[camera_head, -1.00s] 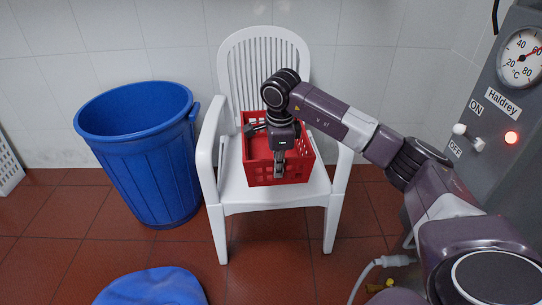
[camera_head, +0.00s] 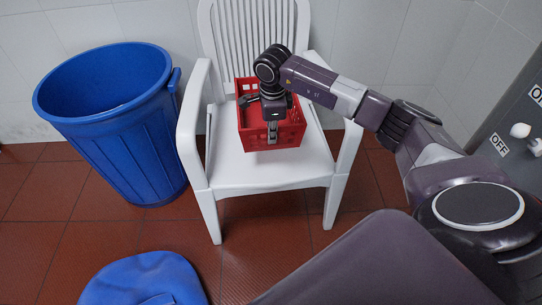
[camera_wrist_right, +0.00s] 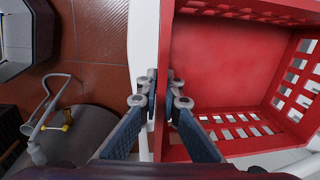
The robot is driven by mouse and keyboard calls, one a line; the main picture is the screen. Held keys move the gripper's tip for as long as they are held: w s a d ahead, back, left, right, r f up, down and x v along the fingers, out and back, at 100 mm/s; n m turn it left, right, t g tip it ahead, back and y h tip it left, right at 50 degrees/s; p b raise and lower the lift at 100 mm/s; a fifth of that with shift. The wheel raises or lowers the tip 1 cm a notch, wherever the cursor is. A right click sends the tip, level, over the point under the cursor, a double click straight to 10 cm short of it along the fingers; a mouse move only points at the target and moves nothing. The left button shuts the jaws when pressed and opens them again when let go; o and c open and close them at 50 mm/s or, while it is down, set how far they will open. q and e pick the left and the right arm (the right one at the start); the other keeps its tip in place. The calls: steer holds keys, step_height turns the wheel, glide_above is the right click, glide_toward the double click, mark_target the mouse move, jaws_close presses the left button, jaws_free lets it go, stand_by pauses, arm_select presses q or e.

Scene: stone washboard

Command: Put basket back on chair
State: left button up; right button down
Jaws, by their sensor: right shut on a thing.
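The red plastic basket (camera_head: 291,134) is over the seat of the white plastic chair (camera_head: 228,174), between its armrests and near the backrest. It looks upright. I cannot tell whether its bottom fully touches the seat. My right gripper (camera_head: 272,135) points down at the basket's front wall and is shut on it. In the right wrist view, the two fingertips (camera_wrist_right: 162,93) pinch the basket's wall, with the red inside (camera_wrist_right: 225,75) to the right. My right arm hides part of the basket. My left gripper is not in view.
A large blue bin (camera_head: 125,135) stands left of the chair. A blue rounded object (camera_head: 145,280) lies at the front on the red tiled floor (camera_head: 110,232). A grey machine panel (camera_head: 515,130) is at the right. A tiled wall (camera_head: 400,50) is behind.

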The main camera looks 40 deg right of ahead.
steer(key=shift+f+b, duration=0.8)
steer(key=shift+f, duration=4.5)
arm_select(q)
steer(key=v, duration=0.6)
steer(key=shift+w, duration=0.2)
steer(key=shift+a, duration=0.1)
arm_select(e)
steer(key=shift+f, duration=0.15)
steer(key=c, duration=2.1)
jaws_free()
